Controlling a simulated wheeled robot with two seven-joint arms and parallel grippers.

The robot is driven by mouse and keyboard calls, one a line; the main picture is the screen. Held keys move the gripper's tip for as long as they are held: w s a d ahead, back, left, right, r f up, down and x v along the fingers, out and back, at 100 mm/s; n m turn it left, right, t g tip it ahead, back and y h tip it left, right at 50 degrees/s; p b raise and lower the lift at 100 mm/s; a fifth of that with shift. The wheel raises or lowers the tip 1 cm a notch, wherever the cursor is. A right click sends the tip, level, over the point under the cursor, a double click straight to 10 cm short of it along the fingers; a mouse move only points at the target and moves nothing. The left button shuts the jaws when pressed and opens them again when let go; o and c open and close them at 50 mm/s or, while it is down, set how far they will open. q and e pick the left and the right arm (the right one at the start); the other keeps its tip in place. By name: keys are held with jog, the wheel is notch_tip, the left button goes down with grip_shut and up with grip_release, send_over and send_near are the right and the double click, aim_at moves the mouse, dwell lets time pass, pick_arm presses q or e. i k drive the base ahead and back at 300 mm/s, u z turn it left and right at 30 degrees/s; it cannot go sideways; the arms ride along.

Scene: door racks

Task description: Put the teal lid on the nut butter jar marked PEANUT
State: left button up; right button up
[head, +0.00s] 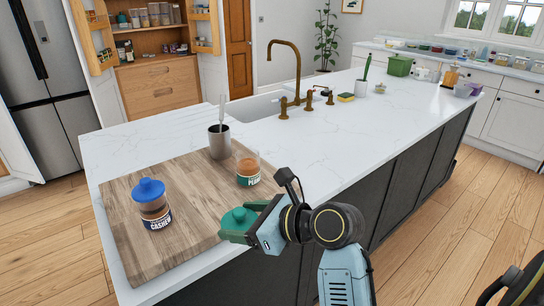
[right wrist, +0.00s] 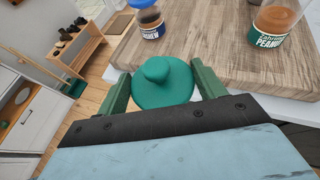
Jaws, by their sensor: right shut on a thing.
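The teal lid (head: 237,217) is round with a knob on top. My right gripper (head: 244,222) is shut on it, with a green finger on each side of the lid (right wrist: 165,88) in the right wrist view. It holds the lid near the front right edge of the wooden board. The nut butter jar marked PEANUT (head: 248,170) stands upright and open on the board, behind the held lid. Its teal label also shows at the top right of the right wrist view (right wrist: 270,38). My left gripper is not in view.
A jar marked CASHEW (head: 155,212) with a blue lid stands on the board (head: 190,195) at left. A grey cup (head: 219,142) holding a utensil stands just behind the PEANUT jar. The sink and brass tap (head: 290,70) are farther back.

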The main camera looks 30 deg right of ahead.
aim_at(247, 155)
jog(key=z, duration=2.2)
jog(key=k, duration=1.25)
jog(key=u, duration=1.35)
jog(key=i, duration=1.65)
